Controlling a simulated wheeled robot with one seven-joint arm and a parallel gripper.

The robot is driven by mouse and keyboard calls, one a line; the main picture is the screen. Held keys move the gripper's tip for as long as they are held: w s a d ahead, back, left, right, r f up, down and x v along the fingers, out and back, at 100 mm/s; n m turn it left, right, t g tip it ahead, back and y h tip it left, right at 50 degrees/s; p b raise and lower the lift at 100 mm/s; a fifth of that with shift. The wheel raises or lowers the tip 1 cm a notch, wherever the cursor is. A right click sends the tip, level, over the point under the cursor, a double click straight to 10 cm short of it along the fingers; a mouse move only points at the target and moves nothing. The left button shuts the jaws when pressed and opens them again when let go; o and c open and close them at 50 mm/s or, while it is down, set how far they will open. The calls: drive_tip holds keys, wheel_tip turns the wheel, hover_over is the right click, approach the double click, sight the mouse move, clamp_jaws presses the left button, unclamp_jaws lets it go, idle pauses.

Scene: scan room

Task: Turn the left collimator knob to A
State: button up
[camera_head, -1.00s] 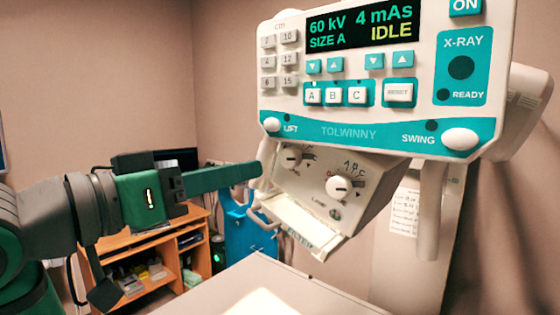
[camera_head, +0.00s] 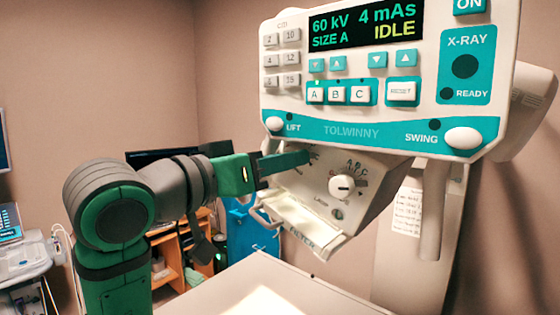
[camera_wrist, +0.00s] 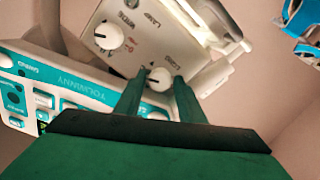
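The left collimator knob (camera_wrist: 160,79) is small, round and white with a dark pointer mark. It shows in the wrist view between my two green fingertips. My gripper (camera_wrist: 160,88) is open, with one finger on each side of the knob; I cannot tell whether they touch it. In the head view my gripper (camera_head: 305,157) reaches the left part of the slanted white collimator box (camera_head: 385,172) and hides the left knob. The right collimator knob (camera_head: 342,187), marked A, B, C, is uncovered and also shows in the wrist view (camera_wrist: 108,36).
The teal and white X-ray console (camera_head: 385,95) sits just above the collimator box and my gripper. A white front rail (camera_head: 300,228) and a pale table (camera_head: 250,285) lie below. An orange desk (camera_head: 170,262) stands behind my arm.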

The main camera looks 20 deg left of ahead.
drive_tip(key=c, duration=0.8)
drive_tip(key=shift+o, duration=0.2)
drive_tip(key=shift+s+n, duration=0.1)
drive_tip(key=shift+n, duration=2.1)
drive_tip(key=o, duration=0.8)
drive_tip(key=shift+c, duration=0.2)
drive_tip(key=v, duration=1.1)
drive_tip(key=shift+f, duration=0.1)
